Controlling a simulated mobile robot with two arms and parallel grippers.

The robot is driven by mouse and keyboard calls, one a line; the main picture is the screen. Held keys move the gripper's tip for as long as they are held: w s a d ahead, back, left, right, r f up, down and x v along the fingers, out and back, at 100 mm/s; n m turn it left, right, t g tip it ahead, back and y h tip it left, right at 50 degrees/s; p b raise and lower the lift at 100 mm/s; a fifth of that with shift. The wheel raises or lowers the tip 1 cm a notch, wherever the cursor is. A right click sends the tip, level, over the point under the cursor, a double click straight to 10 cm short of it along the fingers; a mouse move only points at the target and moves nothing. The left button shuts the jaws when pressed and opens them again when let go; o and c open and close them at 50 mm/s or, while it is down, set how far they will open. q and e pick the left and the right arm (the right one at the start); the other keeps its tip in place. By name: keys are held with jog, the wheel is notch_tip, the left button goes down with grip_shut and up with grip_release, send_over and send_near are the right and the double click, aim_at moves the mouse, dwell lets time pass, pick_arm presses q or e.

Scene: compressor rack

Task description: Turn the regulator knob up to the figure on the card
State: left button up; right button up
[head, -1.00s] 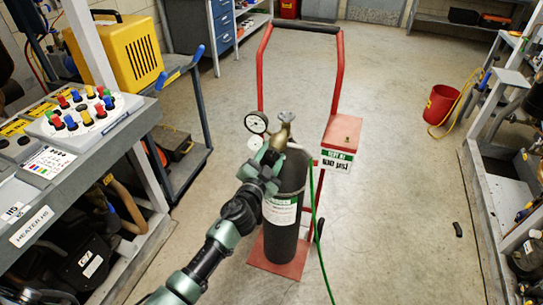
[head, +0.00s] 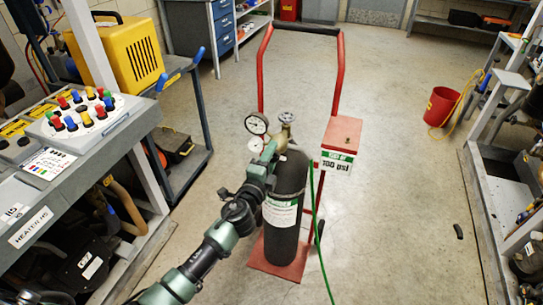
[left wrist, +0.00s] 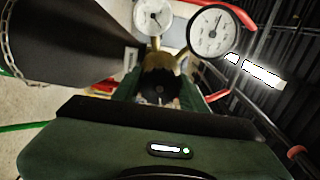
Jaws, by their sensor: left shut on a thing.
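The dark gas cylinder (head: 288,185) stands upright on the red cart, with a brass valve (head: 286,117) on top. Two white-faced gauges, a larger one (head: 255,124) and a smaller one (head: 255,144), sit at its left. In the left wrist view the larger gauge (left wrist: 212,31) and smaller gauge (left wrist: 152,16) flank the brass regulator body. My left gripper (head: 268,151) is shut on the dark regulator knob (left wrist: 158,91), which shows between its fingers. The white card (head: 337,162) hangs on the red box and appears to read 100 psi. The needle readings are too small to tell.
The red cart (head: 340,80) carries the cylinder, and a green hose (head: 320,250) trails from it to the floor. A bench with coloured knobs (head: 85,115) stands at left. A rack and red bucket (head: 441,105) are at right.

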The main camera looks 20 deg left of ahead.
pick_arm(q)
jog(key=shift+f+m, duration=0.1)
jog(key=shift+m, duration=1.1)
jog(key=o, duration=1.4)
jog(key=s, duration=0.8)
jog(key=shift+w+a, duration=0.1)
